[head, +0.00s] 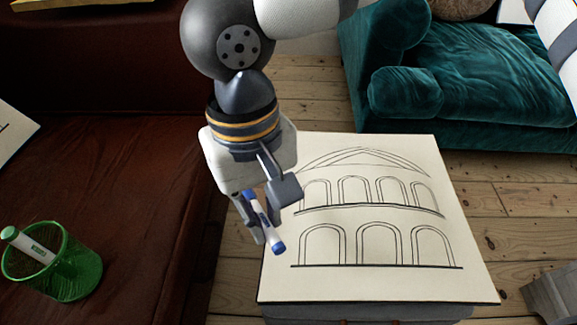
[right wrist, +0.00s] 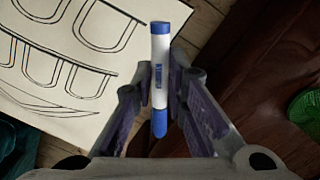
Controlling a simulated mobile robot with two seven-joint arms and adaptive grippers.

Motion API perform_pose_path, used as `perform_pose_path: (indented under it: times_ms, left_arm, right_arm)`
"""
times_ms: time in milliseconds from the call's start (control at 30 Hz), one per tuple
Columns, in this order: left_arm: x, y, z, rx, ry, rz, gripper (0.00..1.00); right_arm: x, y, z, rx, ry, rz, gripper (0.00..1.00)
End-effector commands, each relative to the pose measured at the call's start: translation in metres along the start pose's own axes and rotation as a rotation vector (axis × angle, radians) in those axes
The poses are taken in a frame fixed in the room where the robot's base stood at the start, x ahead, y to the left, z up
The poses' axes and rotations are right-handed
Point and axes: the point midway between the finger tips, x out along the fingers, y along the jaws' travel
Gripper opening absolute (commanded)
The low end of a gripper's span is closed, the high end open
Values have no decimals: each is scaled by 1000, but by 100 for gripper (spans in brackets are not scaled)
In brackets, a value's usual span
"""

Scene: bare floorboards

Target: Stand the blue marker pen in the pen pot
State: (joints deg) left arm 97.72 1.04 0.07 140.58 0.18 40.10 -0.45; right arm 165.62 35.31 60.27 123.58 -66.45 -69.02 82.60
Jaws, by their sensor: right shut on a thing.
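The blue marker pen (head: 276,238) has a white barrel and blue ends. My right gripper (head: 262,225) is shut on it, holding it tilted in the air near the left edge of the drawing board. In the right wrist view the pen (right wrist: 160,75) stands lengthwise between the fingers (right wrist: 158,95). The pen pot (head: 77,290) is a green mesh cup on the brown surface at lower left, with a green-and-white marker leaning in it. The pot's green edge (right wrist: 305,112) also shows in the right wrist view.
A drawing board (head: 450,225) with an arched building sketch lies at centre right on a grey support. A brown leather-like seat (head: 130,235) fills the left. A teal sofa (head: 480,80) stands at upper right. Floorboards (head: 500,205) show between.

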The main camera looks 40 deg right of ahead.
Motion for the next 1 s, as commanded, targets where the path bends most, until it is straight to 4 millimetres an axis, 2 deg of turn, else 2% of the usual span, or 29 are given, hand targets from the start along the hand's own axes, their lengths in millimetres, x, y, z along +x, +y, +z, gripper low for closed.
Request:
perform_pose_path:
  times_ms: [167,367,500,600,800,1000]
  left_arm:
    - [-14,0,8,-2,29,1,40]
    - [-34,-1,18,-5,66,1,40]
    - [-51,-1,26,-8,99,2,40]
    - [-62,-1,31,-10,119,3,40]
    - [-76,-2,36,-13,146,3,40]
    - [-93,-2,42,-16,176,4,40]
  right_arm:
    - [-14,-51,12,154,-118,-25,0]
    - [-41,-123,25,477,-356,-142,0]
    - [-73,-175,26,801,-587,-352,0]
    - [-94,-204,22,1000,-717,-548,0]
    - [-121,-236,8,1230,-840,-876,0]
    - [-146,-255,-12,1383,-891,-1222,0]
